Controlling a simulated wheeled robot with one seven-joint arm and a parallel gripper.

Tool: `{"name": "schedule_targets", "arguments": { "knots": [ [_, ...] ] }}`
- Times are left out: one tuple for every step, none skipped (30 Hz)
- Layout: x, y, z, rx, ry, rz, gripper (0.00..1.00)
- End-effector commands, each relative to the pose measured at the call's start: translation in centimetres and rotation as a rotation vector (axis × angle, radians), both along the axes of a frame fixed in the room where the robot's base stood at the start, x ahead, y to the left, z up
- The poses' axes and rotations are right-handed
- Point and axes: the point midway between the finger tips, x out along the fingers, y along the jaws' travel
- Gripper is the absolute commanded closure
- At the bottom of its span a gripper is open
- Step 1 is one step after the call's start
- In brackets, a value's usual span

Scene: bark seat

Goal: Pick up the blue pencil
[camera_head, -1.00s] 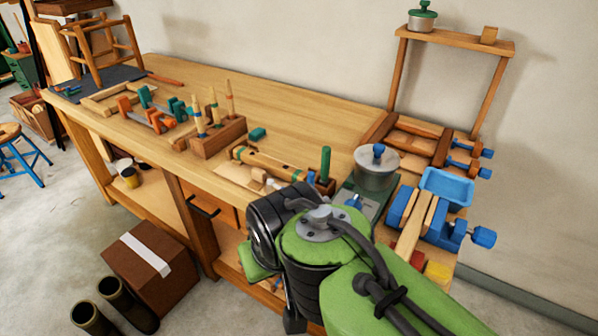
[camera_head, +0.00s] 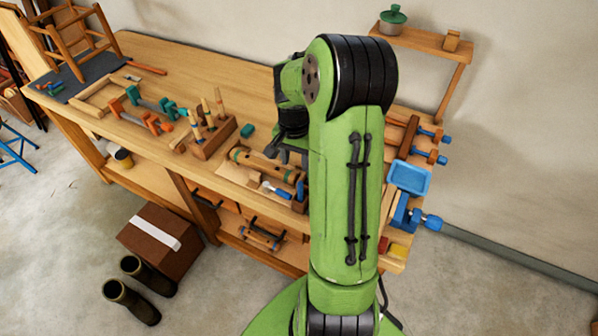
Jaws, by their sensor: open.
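A small blue-handled thing (camera_head: 277,189) with a pale end lies on the front of the workbench (camera_head: 230,82), just in front of a long wooden piece (camera_head: 262,163). It is too small to tell whether it is the blue pencil. My gripper (camera_head: 284,154) is above the bench, just behind and over that wooden piece. It is partly hidden by my own arm. Its grey fingers look apart, and nothing shows between them.
A wooden block with upright tools (camera_head: 212,140) stands left of my gripper. Clamps (camera_head: 140,110) and a stool (camera_head: 75,45) are farther left. A blue tray (camera_head: 409,178) is at the right. The back middle of the bench is clear.

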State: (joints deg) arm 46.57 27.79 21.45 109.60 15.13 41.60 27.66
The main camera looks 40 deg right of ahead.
Motion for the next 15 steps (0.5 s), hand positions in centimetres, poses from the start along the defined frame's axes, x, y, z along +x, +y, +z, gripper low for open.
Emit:
{"name": "schedule_targets", "arguments": {
  "knots": [
    [-0.1, -0.8, 1.0, 0.020, 0.007, -0.039, 0.53],
    [-0.1, -1.1, 0.9, 0.026, 0.008, -0.056, 0.53],
    [-0.1, -1.4, 0.6, 0.032, 0.011, -0.074, 0.53],
    [-0.1, -1.5, 0.4, 0.037, 0.011, -0.081, 0.53],
    [-0.1, -1.6, 0.1, 0.038, 0.013, -0.086, 0.53],
    [-0.1, -1.6, -0.4, 0.041, 0.014, -0.088, 0.53],
    [-0.1, -1.6, -1.0, 0.041, 0.015, -0.089, 0.53],
    [-0.2, -1.5, -1.7, 0.042, 0.016, -0.088, 0.53],
    [-0.2, -1.5, -2.8, 0.042, 0.016, -0.088, 0.53],
    [-0.2, -1.5, -3.6, 0.042, 0.018, -0.088, 0.53],
    [-0.2, -1.5, -4.4, 0.043, 0.018, -0.088, 0.53],
    [-0.2, -1.5, -5.5, 0.043, 0.018, -0.087, 0.53],
    [-0.2, -1.5, -6.2, 0.043, 0.017, -0.087, 0.53],
    [-0.2, -1.5, -7.0, 0.043, 0.017, -0.087, 0.53],
    [-0.2, -1.5, -8.0, 0.042, 0.017, -0.087, 0.53]
  ]
}}
